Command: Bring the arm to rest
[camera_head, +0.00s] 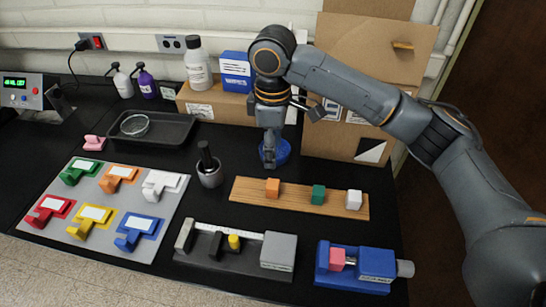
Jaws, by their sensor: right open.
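My right arm (400,110) comes in from the right and bends down at the back middle of the bench. Its gripper (268,158) points down, open, at a round blue dish (283,150), and partly covers it. I cannot tell whether the fingertips touch the dish. No object shows between the fingers. My left gripper is not in view.
A wooden strip (335,202) with orange, green and white cubes lies in front of the gripper. Cardboard boxes (340,140) stand close behind. A grey board (105,215) with coloured holders, a black tray (180,130), a mortar (210,177) and a blue vise (370,265) occupy the bench.

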